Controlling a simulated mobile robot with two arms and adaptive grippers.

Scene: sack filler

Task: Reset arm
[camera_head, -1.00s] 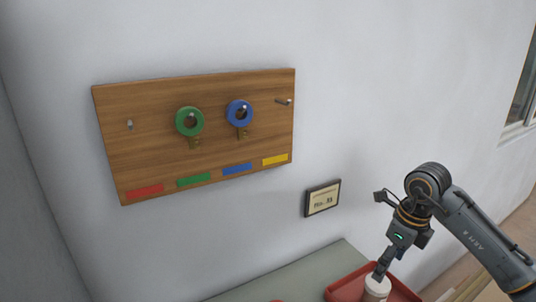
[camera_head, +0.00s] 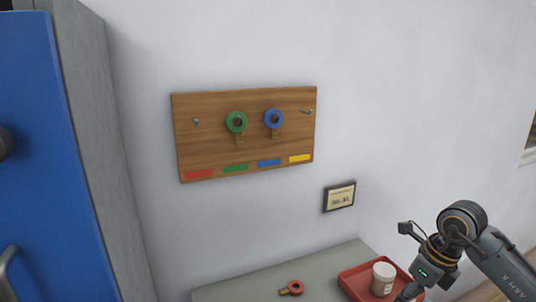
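My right arm, marked "ARM R", comes in at the lower right. My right gripper (camera_head: 411,292) points down at the front right of the red tray, beside the white cup; its fingertips are small and cut by the lower picture edge, so I cannot tell whether it is open or shut. My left gripper is out of view. A wooden key board (camera_head: 215,110) hangs on the wall with a green-ringed key (camera_head: 237,122) and a blue-ringed key (camera_head: 274,118) on its middle hooks. The outer hooks, above the red and yellow labels, are bare. A red-ringed key (camera_head: 291,288) lies on the grey table.
The grey table (camera_head: 240,288) stands against the wall. On it is a red tray (camera_head: 352,285) holding a white cup (camera_head: 383,278). A small framed sign (camera_head: 339,197) hangs above. A blue door (camera_head: 45,150) with a grey side panel stands at left.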

